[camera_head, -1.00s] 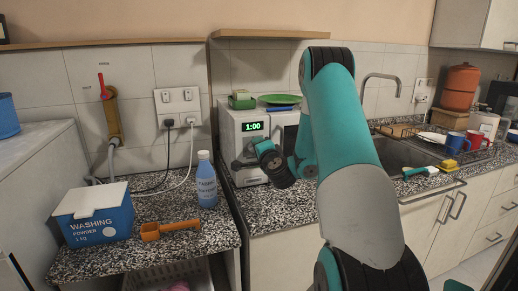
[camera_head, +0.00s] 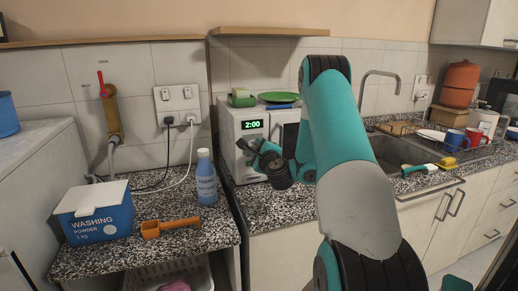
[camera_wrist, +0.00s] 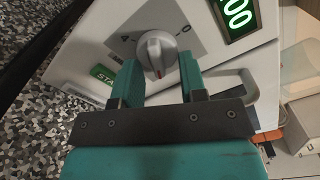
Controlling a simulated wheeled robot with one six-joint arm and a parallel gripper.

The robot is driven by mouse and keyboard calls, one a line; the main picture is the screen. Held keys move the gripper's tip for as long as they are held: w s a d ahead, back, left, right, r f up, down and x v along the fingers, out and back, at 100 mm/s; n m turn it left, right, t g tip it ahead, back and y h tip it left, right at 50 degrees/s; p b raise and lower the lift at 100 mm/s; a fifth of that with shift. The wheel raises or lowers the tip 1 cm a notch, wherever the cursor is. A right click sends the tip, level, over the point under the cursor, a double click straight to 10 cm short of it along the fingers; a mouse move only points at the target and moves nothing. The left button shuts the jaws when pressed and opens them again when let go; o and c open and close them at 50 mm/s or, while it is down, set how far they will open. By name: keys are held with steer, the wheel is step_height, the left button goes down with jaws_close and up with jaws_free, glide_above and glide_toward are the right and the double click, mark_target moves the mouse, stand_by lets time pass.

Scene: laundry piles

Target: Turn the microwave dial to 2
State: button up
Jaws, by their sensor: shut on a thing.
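The white microwave (camera_head: 228,124) stands on the speckled counter, and its green display (camera_head: 252,125) reads 2:00. In the wrist view the grey round dial (camera_wrist: 157,50) sits on the front panel, with a red mark near its lower edge. My gripper (camera_wrist: 160,75) has its two teal fingers on either side of the dial, shut on it. In the head view my gripper (camera_head: 245,145) is at the microwave's front, and my wrist hides the dial. Part of the display (camera_wrist: 238,16) and a green start button (camera_wrist: 103,73) also show in the wrist view.
A green plate (camera_head: 279,97) and a green item (camera_head: 241,97) lie on top of the microwave. The sink (camera_head: 405,152) is at the right.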

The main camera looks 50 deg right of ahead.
steer(key=shift+f+m, duration=0.1)
steer(key=shift+m, duration=0.2)
steer(key=o, duration=0.9)
